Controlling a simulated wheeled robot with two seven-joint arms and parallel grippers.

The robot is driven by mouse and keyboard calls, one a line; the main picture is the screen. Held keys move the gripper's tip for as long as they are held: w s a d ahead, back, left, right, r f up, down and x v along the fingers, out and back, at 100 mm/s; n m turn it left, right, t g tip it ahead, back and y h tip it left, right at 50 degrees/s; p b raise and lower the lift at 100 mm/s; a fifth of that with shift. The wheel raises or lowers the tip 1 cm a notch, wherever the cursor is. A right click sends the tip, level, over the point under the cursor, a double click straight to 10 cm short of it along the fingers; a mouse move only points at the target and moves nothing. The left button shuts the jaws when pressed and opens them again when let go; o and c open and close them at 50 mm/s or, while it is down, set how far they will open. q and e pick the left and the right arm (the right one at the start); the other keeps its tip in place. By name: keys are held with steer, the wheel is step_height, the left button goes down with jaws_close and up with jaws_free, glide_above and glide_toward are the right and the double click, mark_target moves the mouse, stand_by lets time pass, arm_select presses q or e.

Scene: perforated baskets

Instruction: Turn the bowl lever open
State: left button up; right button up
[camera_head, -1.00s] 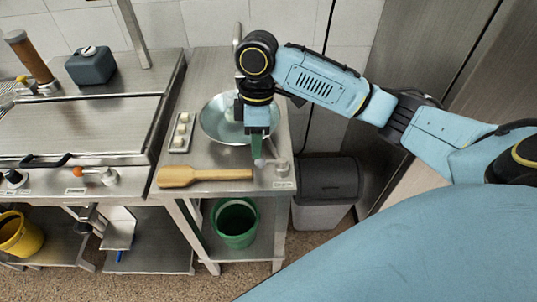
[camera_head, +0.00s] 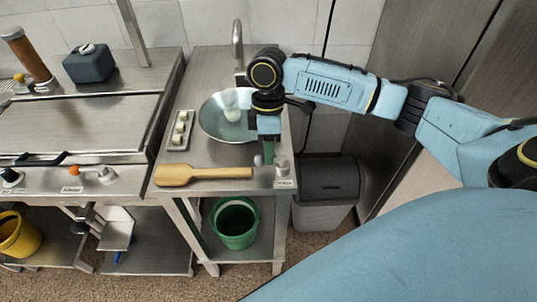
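The metal bowl (camera_head: 212,122) is set in the steel counter, with a faucet (camera_head: 237,40) behind it. The bowl lever (camera_head: 282,168) is at the counter's front right corner, with a pale round knob (camera_head: 258,160) at its left end and a label below its base. My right gripper (camera_head: 269,155) points down just behind the lever, its fingertips between the knob and the base. Whether it touches the lever cannot be told. My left gripper is out of view.
A wooden paddle (camera_head: 205,173) lies along the counter front, left of the lever. A small tray (camera_head: 180,128) with pale round pieces lies left of the bowl. A green bucket (camera_head: 236,222) stands below, and a grey bin (camera_head: 328,190) stands at the right.

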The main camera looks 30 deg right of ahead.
steer(key=shift+s+a+f, duration=0.15)
steer(key=shift+f, duration=0.8)
jaws_close()
